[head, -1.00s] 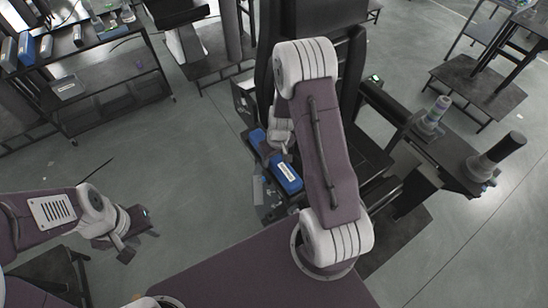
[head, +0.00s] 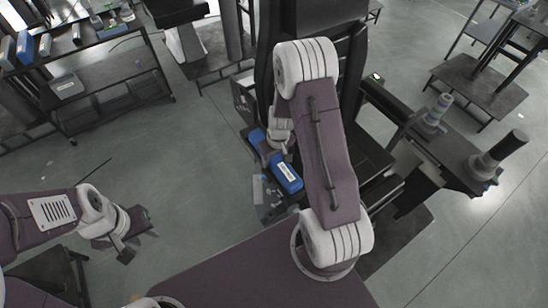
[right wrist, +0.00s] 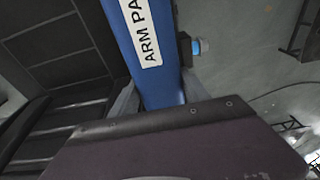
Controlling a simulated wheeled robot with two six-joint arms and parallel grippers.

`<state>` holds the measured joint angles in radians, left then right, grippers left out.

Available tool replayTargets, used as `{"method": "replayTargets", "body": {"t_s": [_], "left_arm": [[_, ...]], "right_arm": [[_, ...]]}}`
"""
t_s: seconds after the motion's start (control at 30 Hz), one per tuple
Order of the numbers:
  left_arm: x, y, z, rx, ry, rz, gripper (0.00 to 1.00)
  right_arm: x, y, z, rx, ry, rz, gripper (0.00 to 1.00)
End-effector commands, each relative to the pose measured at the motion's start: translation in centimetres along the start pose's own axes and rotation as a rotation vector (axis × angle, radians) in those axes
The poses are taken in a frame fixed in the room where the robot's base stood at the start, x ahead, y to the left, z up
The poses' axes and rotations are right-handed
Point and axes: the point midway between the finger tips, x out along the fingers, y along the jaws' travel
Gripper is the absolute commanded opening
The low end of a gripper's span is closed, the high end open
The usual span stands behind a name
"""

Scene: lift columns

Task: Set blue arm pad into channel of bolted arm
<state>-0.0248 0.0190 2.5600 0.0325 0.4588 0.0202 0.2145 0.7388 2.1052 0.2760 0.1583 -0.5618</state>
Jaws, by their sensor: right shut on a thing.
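The blue arm pad (head: 289,178) is a long blue bar with a white label, left of my right forearm in the head view. My right gripper (head: 271,154) is shut across its middle. In the right wrist view the pad (right wrist: 150,75) shows the letters "ARM PA" and passes between the fingers. A dark bolted arm (head: 270,207) lies around and below the pad, left of the column. Its channel is mostly hidden, so I cannot tell whether the pad touches it. My left gripper (head: 136,243) looks open and empty, over the floor at left.
The dark lift column (head: 318,25) stands behind my right arm. Another dark arm with round stacked pieces (head: 497,153) reaches to the right. A shelf with several bins (head: 85,50) stands at the back left. The floor between is clear.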

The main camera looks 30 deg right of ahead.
Motion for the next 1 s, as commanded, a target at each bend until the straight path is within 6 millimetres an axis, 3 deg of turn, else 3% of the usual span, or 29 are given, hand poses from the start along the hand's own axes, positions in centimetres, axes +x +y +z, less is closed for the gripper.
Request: {"method": "replayTargets", "body": {"t_s": [0.8,0.83,0.9,1.0], "left_arm": [[0.02,0.0,0.0,0.0,0.0,0.0,0.36],[0.02,0.0,0.0,0.0,0.0,0.0,0.36],[0.02,0.0,0.0,0.0,0.0,0.0,0.36],[0.03,0.0,0.0,0.0,0.0,0.0,0.36]], "right_arm": [[0.04,0.0,0.01,-0.001,0.0,0.0,0.0],[0.05,0.0,0.01,-0.001,0.0,0.0,0.57],[0.05,0.0,0.02,-0.001,0.0,0.0,0.77],[0.06,-0.02,0.03,-0.001,-0.001,0.0,0.8]]}}
